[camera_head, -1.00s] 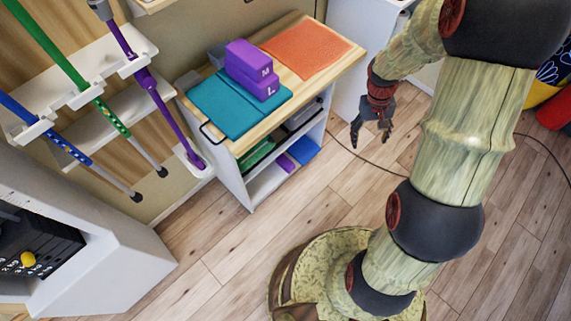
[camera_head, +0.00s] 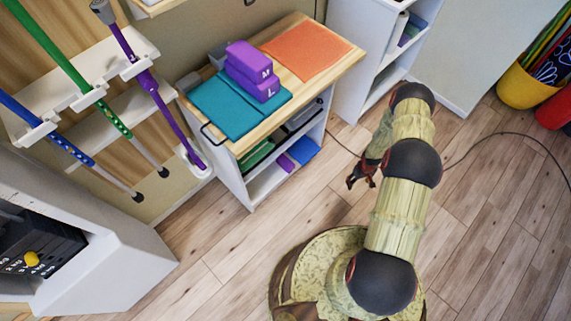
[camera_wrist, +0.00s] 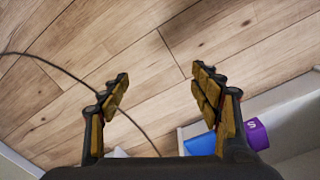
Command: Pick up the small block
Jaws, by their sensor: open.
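A small purple block marked S (camera_wrist: 257,134) shows at the right of the wrist view, partly behind my right finger. In the head view a purple block (camera_head: 286,162) lies on a lower shelf of the cart, its letter not readable there. My gripper (camera_head: 361,181) is beside the cart's right side, apart from it, over the floor. In the wrist view my gripper (camera_wrist: 160,85) is open with bare floor between its fingers. Two larger purple blocks marked M and L (camera_head: 252,70) are stacked on the cart top.
The cart top (camera_head: 345,62) also bears teal mats (camera_head: 225,105) and an orange mat (camera_head: 305,48). A blue thing (camera_head: 303,150) lies beside the shelf block. A white shelf unit (camera_head: 350,75) stands behind. A cable (camera_head: 470,148) crosses the floor. The floor in front is clear.

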